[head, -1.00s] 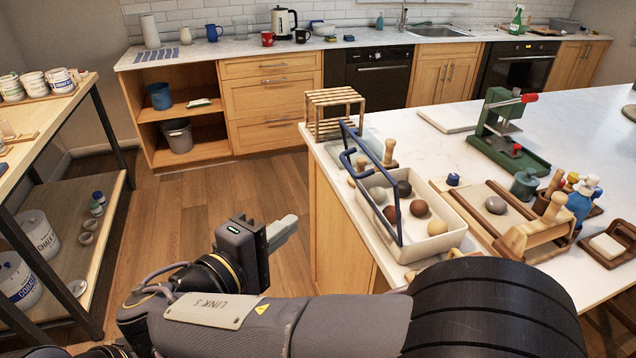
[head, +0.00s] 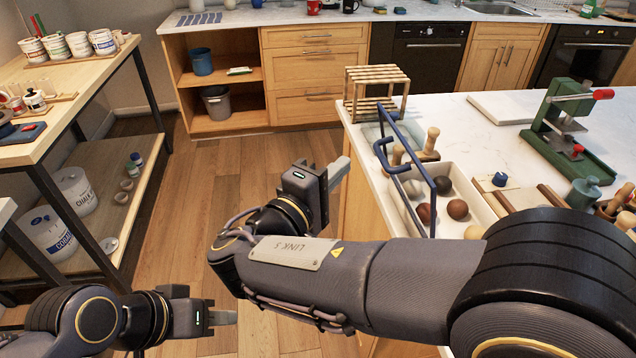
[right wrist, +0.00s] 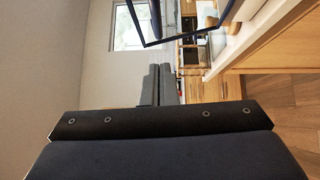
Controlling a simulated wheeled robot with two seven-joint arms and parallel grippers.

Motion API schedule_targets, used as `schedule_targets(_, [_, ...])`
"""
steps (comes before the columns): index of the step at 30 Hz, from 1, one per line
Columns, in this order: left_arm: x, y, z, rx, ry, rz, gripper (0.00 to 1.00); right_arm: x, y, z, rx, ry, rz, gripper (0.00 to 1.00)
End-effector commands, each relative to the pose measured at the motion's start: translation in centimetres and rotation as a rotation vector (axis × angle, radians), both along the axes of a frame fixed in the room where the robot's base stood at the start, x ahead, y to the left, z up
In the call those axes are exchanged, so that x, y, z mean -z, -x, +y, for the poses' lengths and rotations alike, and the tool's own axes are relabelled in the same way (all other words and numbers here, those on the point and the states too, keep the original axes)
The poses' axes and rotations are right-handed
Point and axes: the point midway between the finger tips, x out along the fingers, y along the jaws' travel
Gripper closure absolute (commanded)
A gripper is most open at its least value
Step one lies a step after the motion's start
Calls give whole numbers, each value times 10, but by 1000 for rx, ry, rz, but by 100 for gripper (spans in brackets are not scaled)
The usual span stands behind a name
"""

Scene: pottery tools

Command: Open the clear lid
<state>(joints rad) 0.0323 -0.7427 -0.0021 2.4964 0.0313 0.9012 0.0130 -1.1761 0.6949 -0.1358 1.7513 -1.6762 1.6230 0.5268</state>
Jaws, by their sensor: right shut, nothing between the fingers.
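The clear lid (head: 408,146) has a dark blue frame with a blue handle on its left side. It stands raised and steeply tilted at the left side of a white bin (head: 474,190), so the bin's inside shows. Several clay balls (head: 457,209) lie in the bin. My right gripper (head: 338,172) is shut and empty, left of the lid and apart from it. In the right wrist view its fingers (right wrist: 161,85) point ahead, with the blue frame (right wrist: 185,37) above. My left gripper (head: 222,318) is low over the floor, far from the lid; its jaw gap is hidden.
A wooden slatted rack (head: 377,88) stands behind the lid at the counter (head: 480,140) corner. Wooden tools (head: 431,142) and a green press (head: 566,125) are close by. A shelf table (head: 90,85) is at left. Open floor lies between it and the counter.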

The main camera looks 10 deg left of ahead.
Motion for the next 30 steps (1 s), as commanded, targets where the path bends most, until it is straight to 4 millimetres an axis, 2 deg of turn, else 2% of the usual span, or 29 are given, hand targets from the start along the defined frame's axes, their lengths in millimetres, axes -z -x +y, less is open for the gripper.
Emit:
schedule_targets(1, [-4,0,0,0,0,0,64,-2,-9,-6,5,0,1,100])
schedule_targets(6, [-8,0,0,0,0,0,64,-3,-14,-31,3,-1,1,100])
schedule_targets(9, [-9,0,0,0,0,0,64,-3,-16,-38,1,-1,-1,100])
schedule_targets(23, [-8,0,0,0,0,0,64,-3,-18,-43,2,-11,1,100])
schedule_targets(30, [4,0,0,0,0,0,64,-17,-24,-63,4,-161,48,100])
